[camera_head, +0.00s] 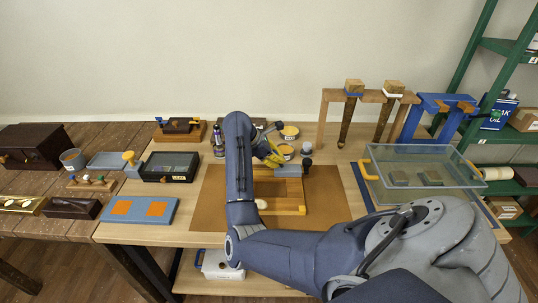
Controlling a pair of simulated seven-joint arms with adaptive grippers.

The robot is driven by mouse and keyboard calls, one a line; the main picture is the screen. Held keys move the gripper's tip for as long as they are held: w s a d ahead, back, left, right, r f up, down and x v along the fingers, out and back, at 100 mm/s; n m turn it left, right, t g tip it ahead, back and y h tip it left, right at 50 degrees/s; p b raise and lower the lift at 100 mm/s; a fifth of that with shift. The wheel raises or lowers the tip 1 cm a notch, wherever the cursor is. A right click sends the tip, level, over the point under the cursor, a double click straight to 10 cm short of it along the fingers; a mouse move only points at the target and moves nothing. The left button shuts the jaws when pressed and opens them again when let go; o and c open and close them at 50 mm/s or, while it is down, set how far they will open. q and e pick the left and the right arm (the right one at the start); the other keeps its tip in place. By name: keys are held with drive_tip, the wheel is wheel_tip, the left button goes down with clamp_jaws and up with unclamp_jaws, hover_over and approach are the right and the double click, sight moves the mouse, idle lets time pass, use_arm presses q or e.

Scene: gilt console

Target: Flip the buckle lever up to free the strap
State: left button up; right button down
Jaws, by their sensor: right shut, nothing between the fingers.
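A wooden fixture (285,196) lies on the brown mat in the middle of the table, with a yellowish block at its near right corner. A blue-grey piece (288,171) lies across its far part, and a dark knob (307,162) stands at that piece's right end. I cannot tell for sure which part is the buckle lever or the strap. My right gripper (274,157) is shut and empty, just above the far left of the fixture; I cannot tell whether it touches it. My right arm hides the fixture's left side. My left gripper is not in view.
A brown mat (215,205) lies under the fixture. Small tubs (289,131) stand behind it. A clear bin (425,155) with a yellow handle stands at right, before a wooden rack (325,125). A dark box (170,167) and blue board (140,211) lie left.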

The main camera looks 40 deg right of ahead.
drive_tip(key=t+y, duration=0.1)
drive_tip(key=s+d+t+y, duration=0.1)
drive_tip(key=y, duration=0.1)
drive_tip(key=shift+d+r+m+t, duration=0.1)
drive_tip(key=shift+r+m+t, duration=0.05)
drive_tip(key=shift+m+t, duration=0.2)
drive_tip(key=c, duration=1.5)
unclamp_jaws()
drive_tip(key=v, duration=1.2)
drive_tip(key=shift+s+d, duration=0.1)
